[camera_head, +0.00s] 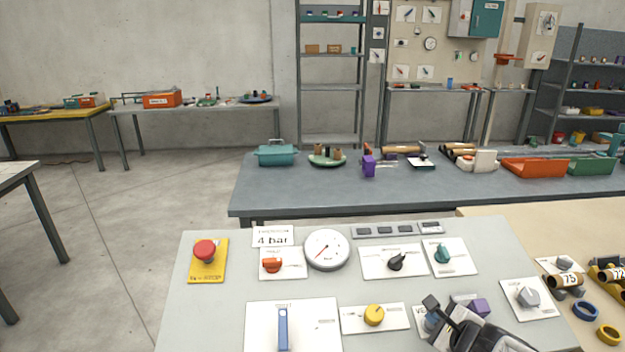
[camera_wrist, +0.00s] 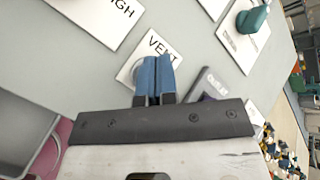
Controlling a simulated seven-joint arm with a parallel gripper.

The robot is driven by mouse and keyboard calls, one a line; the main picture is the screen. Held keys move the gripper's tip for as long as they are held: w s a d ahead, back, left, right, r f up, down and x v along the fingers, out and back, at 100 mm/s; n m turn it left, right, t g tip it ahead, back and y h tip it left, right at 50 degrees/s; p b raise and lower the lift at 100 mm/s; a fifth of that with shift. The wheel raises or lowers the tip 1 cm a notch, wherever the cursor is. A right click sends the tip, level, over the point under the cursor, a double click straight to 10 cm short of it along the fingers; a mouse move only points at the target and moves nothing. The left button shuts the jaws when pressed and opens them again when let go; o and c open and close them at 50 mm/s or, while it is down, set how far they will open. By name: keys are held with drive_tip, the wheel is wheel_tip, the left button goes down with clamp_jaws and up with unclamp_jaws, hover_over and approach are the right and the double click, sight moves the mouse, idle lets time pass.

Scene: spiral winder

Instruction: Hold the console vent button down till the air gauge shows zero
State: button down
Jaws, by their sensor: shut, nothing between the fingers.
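My gripper (camera_wrist: 155,72) is shut, its two blue fingertips together over the white VENT plate (camera_wrist: 160,42) in the wrist view. The fingertips (camera_head: 432,322) also show over that plate in the head view, partly behind the dark gripper body. A grey rounded edge, perhaps the vent button (camera_wrist: 136,73), shows just left of the fingertips; the rest is hidden. I cannot tell whether the fingertips touch or press it. The round white air gauge (camera_head: 327,250) stands on the console (camera_head: 220,310). Its red needle points to the lower left; its figures are too small to read.
A "4 bar" card (camera_head: 272,238) stands left of the gauge. Around the gripper are a yellow knob (camera_head: 374,314), a black knob (camera_head: 397,262), a teal knob (camera_head: 442,254) and a purple block (camera_head: 480,307). A red mushroom button (camera_head: 205,250) is at far left.

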drive_tip(key=shift+s+r, duration=0.15)
drive_tip(key=shift+r, duration=0.2)
drive_tip(key=shift+r, duration=0.1)
drive_tip(key=shift+s+r, duration=0.25)
drive_tip(key=shift+r, duration=0.5)
drive_tip(key=shift+s+r, duration=0.25)
drive_tip(key=shift+r, duration=0.55)
drive_tip(key=shift+s+r, duration=0.25)
drive_tip(key=shift+r, duration=0.5)
drive_tip(key=shift+a, duration=0.1)
drive_tip(key=s+a+r+n+g+y, duration=0.3)
drive_tip(key=a+r+n+g, duration=0.15)
drive_tip(key=a+n, duration=0.55)
drive_tip(key=s+a+r+n+g+h, duration=0.1)
drive_tip(key=s+r+n+g+h, duration=0.4)
drive_tip(key=n, duration=0.9)
drive_tip(key=shift+s+a+r, duration=0.35)
drive_tip(key=shift+s+r, duration=0.3)
drive_tip(key=shift+s, duration=0.75)
